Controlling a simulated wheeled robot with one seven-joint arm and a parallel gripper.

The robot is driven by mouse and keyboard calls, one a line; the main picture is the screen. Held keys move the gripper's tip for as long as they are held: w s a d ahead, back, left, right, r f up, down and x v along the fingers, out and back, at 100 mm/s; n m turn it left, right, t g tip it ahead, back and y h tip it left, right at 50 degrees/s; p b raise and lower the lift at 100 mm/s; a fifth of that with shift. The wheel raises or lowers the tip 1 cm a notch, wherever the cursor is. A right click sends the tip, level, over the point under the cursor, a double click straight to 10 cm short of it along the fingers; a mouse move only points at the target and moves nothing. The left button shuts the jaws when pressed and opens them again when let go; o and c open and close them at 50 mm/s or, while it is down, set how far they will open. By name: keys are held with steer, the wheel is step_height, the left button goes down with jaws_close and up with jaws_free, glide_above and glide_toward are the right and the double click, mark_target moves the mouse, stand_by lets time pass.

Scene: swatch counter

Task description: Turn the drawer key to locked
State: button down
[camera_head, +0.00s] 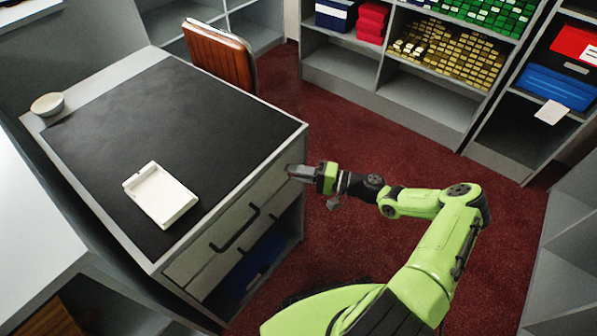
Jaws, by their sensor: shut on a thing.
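My green arm reaches left to the front of a grey desk (292,133) with a black top. My gripper (291,173) is at the right end of the desk's drawer front (232,218), near its upper right corner. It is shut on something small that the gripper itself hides. The key and its lock are not visible, so I cannot tell how far the key is turned. Two dark handles show on the drawer fronts, one of them a bent bar handle (236,236). The drawers look closed.
A white tray (160,194) and a small bowl (47,104) sit on the desk. A brown chair (218,56) stands behind it. Shelves with coloured stacks line the back wall. The dark red carpet (375,135) between desk and shelves is clear.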

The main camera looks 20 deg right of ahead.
steer(key=shift+n, duration=0.4)
steer(key=shift+s+a+r+n+t+h, duration=0.1)
steer(key=shift+n+t+h, duration=0.15)
steer(key=shift+n+h, duration=1.4)
steer(key=shift+s+a+r+n+t+h, duration=0.1)
steer(key=shift+n+t+h, duration=0.45)
steer(key=shift+n, duration=1.95)
steer(key=shift+r+n+h, duration=0.1)
steer(key=shift+n+h, duration=1.4)
steer(key=shift+n, duration=0.55)
steer(key=c, duration=1.2)
jaws_free()
